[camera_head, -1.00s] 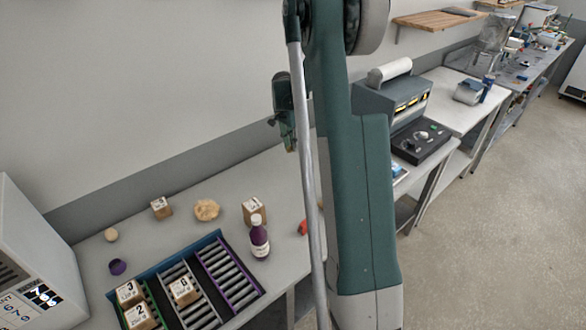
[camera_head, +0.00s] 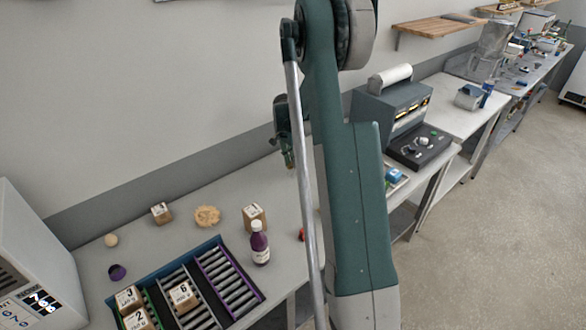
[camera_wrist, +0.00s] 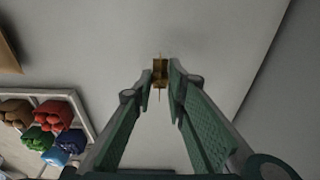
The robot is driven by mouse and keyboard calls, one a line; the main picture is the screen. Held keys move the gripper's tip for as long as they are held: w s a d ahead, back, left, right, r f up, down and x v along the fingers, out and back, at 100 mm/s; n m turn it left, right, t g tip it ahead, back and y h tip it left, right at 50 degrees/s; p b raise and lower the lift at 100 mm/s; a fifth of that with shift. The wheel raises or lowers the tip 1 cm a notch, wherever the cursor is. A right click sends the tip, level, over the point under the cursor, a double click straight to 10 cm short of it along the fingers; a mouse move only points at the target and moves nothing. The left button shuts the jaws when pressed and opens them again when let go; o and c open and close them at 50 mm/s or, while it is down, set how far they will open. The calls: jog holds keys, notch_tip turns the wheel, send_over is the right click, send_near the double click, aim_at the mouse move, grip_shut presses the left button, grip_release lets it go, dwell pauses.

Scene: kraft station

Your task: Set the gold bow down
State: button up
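The gold bow (camera_wrist: 160,76) is small and sits between the fingertips of my gripper (camera_wrist: 161,80) in the wrist view. The fingers are closed in on it from both sides. A pale surface lies beyond the bow; the gap between them cannot be judged. In the head view my gripper (camera_head: 290,161) hangs over the back of the grey bench (camera_head: 215,180), pointing down, partly behind my own arm. The bow is too small there to make out clearly.
A divided tray (camera_head: 244,272) with numbered boxes stands at front left, beside a purple bottle (camera_head: 260,246). A cardboard box (camera_head: 254,216) and a tan lump (camera_head: 207,216) stand behind. In the wrist view, a tray (camera_wrist: 88,98) of coloured bundles lies at left.

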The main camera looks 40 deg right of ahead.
aim_at(290, 168)
jog(key=shift+f, duration=1.85)
jog(key=shift+f, duration=0.2)
jog(key=o, duration=0.6)
jog(key=shift+r, duration=0.15)
jog(key=r, duration=0.4)
jog(key=a+r, duration=0.1)
jog(key=r, duration=0.7)
jog(key=shift+a, duration=0.4)
